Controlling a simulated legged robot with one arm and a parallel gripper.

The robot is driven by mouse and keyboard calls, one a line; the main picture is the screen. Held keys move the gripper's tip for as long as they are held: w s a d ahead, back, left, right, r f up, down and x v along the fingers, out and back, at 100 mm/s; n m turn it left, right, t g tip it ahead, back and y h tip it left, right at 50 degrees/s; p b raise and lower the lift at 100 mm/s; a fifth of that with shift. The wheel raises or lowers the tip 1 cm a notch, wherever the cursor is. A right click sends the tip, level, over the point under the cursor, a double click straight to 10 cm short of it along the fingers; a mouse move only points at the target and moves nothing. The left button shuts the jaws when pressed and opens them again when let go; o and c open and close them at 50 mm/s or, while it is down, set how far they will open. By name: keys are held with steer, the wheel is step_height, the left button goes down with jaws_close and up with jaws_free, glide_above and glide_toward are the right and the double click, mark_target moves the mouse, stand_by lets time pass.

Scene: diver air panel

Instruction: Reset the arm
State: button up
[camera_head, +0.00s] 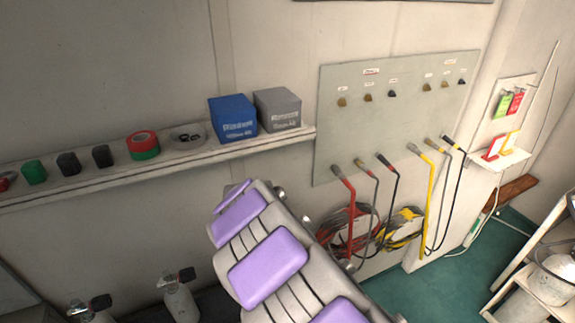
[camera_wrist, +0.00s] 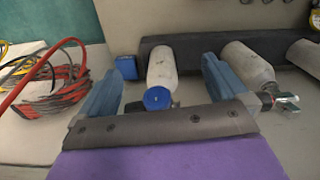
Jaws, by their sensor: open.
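My arm, with purple pads, rises from the bottom middle of the head view in front of the wall, left of the hose panel (camera_head: 400,110). My gripper (camera_wrist: 160,90) shows in the wrist view with its two blue-grey fingers wide apart and nothing held between them. A pale cylinder with a blue end (camera_wrist: 158,98) appears beyond the gap between the fingers. I cannot make out the fingers in the head view.
A shelf (camera_head: 205,155) holds a blue box (camera_head: 232,118), a grey box (camera_head: 278,110) and tape rolls (camera_head: 143,145). Red hose (camera_head: 345,230) and yellow hose (camera_head: 405,228) coils hang below the panel. Valved cylinders (camera_head: 181,300) stand low at left.

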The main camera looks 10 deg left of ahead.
steer(key=s+d+r+m, duration=0.2)
steer(key=s+d+r, duration=0.3)
steer(key=d, duration=0.5)
steer(key=s+d+r+m, duration=0.2)
steer(key=d+r+m, duration=0.1)
steer(key=d+r, duration=0.5)
steer(key=s+d+r+m, duration=0.1)
steer(key=s+d, duration=0.4)
steer(key=s, duration=0.6)
steer(key=s+d+r+m+g, duration=0.1)
steer(key=s+d, duration=0.4)
steer(key=s, duration=0.5)
steer(key=shift+s+r+g, duration=0.25)
steer(key=shift+s+g, duration=0.05)
steer(key=shift+s, duration=0.1)
steer(key=shift+c, duration=0.5)
